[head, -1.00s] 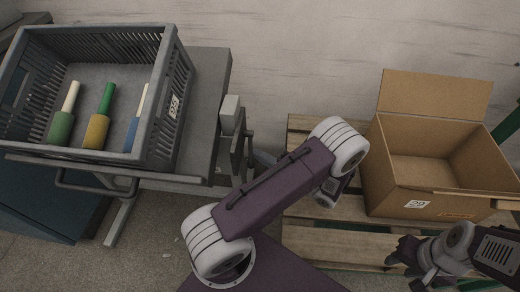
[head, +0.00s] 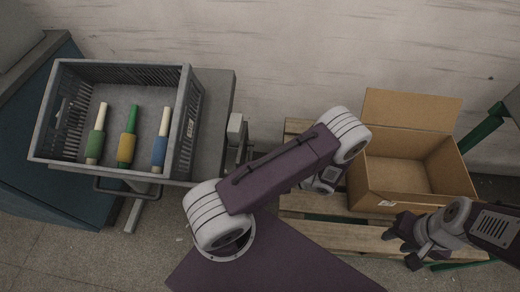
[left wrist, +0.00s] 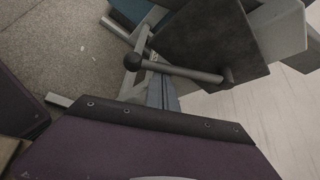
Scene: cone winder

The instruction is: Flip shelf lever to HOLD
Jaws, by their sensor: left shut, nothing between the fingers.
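The shelf lever (left wrist: 180,69) is a dark rod with a black ball knob at its left end, in the left wrist view. Its right end meets a dark plate (left wrist: 205,35), and the rod lies nearly level in that picture. My left gripper (left wrist: 165,118) shows as a dark, bolted edge at the bottom of that view. It is shut with nothing held, and a gap shows between it and the lever. In the head view my left arm hides it. My right gripper (head: 408,240) is open and empty, in front of the carton. No HOLD mark is readable.
A grey crate (head: 118,69) with several coloured cones stands on a grey shelf (head: 215,125) at left. A small grey block (head: 236,127) is at the shelf's right side. An open cardboard carton (head: 410,180) sits on a wooden pallet (head: 320,232) at right.

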